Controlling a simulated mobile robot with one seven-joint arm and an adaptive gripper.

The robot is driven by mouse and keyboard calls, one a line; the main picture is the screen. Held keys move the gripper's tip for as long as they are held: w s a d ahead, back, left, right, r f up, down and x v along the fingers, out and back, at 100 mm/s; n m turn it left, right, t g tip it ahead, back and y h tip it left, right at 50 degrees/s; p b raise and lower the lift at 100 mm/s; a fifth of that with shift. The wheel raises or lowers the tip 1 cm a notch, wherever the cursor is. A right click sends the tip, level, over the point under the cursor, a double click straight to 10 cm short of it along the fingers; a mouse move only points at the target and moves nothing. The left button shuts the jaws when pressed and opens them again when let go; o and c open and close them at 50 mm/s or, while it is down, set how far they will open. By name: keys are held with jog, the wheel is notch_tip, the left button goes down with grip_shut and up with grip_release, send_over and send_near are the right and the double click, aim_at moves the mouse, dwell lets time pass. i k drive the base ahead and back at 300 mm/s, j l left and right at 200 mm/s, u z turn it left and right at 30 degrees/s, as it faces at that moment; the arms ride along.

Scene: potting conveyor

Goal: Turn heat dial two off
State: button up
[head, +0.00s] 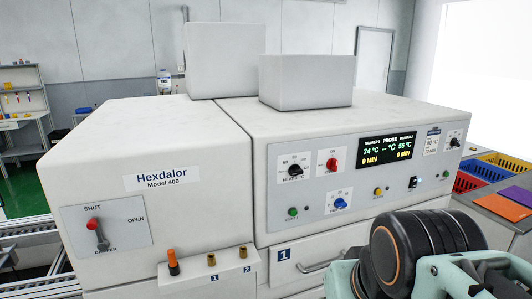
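The oven-like machine, marked Hexdalor Model 400, has a grey control panel (385,185) on its right unit in the head view. A black dial (454,142) with a white pointer mark sits at the panel's far right; its label and exact setting are too small to read. Another black dial (295,170) sits at the panel's left, with a heat label under it. The display (386,150) shows 74 °C on the left, 56 °C on the right and 0 MIN under both. My arm's dark, round joint fills the lower right. My gripper's fingertips cannot be made out.
A red knob (332,164), a blue knob (340,203), a lit switch (412,182) and small buttons share the panel. A drawer handle (320,265) sticks out below. Coloured bins (508,163) stand at the right. A damper lever (98,235) is at the left.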

aim_at(454, 142)
jog(key=z, duration=1.25)
jog(key=i, duration=0.6)
